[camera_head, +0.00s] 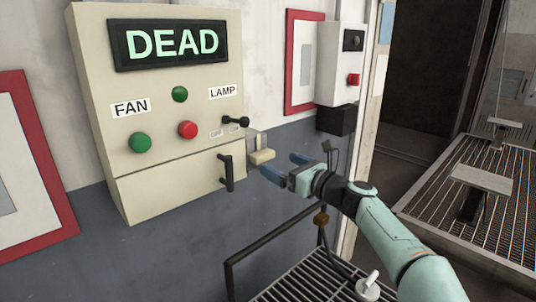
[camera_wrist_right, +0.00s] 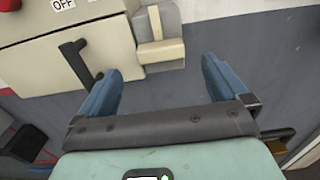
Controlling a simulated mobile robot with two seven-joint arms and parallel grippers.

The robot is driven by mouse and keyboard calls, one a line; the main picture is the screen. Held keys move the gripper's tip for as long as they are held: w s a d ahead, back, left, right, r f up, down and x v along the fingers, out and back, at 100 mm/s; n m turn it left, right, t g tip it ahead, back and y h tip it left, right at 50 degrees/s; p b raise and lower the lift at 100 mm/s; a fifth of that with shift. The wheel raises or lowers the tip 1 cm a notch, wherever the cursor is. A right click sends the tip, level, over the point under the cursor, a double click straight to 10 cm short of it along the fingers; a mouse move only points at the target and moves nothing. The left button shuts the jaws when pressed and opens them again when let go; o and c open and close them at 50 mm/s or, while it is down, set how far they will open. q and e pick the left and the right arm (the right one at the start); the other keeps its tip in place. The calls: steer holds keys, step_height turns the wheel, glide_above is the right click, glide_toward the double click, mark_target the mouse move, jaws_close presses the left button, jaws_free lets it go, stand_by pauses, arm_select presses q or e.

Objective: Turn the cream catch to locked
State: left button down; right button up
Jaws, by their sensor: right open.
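The cream catch (camera_head: 262,156) sits at the right edge of a cream control box (camera_head: 150,185), beside the box's black handle (camera_head: 226,172). In the right wrist view the catch (camera_wrist_right: 160,51) shows a flat bar lying crosswise below a short upright piece on a plate. My right gripper (camera_head: 281,167) is open and empty, just right of and below the catch in the head view. In the wrist view its blue fingers (camera_wrist_right: 160,85) stand apart, with the catch beyond the gap between them. They do not appear to touch it. My left gripper is not in view.
The box carries a display (camera_head: 172,43) reading DEAD, green and red buttons, and a black lamp lever (camera_head: 236,121). A white switch box (camera_head: 341,62) hangs to the right. A dark rail (camera_head: 275,240) and grating stand below my right arm.

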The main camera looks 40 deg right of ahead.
mark_target(266, 157)
steer(key=w, duration=0.2)
steer(key=w+p, duration=0.1)
steer(key=w, duration=0.3)
steer(key=shift+w+a+p, duration=0.15)
steer(key=shift+a+p, duration=0.1)
steer(key=shift+p, duration=0.1)
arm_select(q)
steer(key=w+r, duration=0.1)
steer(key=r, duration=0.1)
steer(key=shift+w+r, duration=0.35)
arm_select(e)
steer(key=c, duration=1.1)
